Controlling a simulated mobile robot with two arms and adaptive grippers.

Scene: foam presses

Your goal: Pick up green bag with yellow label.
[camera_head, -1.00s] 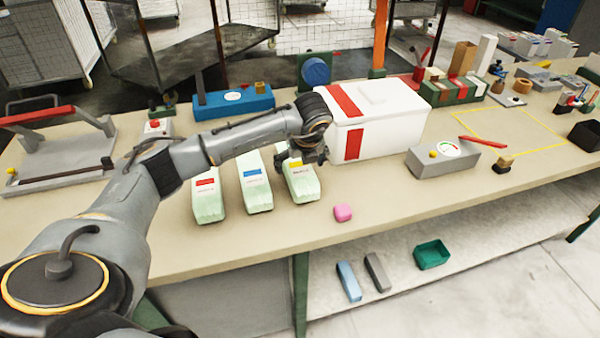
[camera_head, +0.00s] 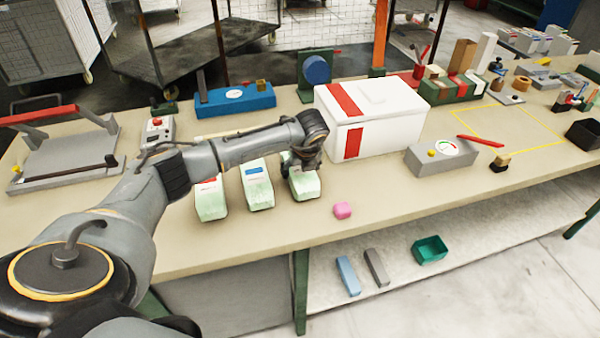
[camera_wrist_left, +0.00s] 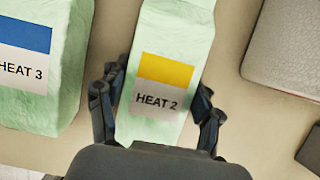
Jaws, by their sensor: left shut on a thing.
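The green bag with the yellow label (camera_head: 305,188) lies on the bench at the right end of a row of three pale green bags. In the left wrist view the bag (camera_wrist_left: 180,40) shows its yellow label marked HEAT 2. My left gripper (camera_head: 301,162) is over this bag from above, with one finger on each side of it. In the left wrist view the left gripper (camera_wrist_left: 157,105) is shut on the bag. The bag's upper part is hidden by the gripper in the head view. My right gripper is not in view.
The blue-label bag (camera_head: 258,190) and the red-label bag (camera_head: 211,202) lie to the left. A white box with red stripes (camera_head: 395,120) stands close behind on the right.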

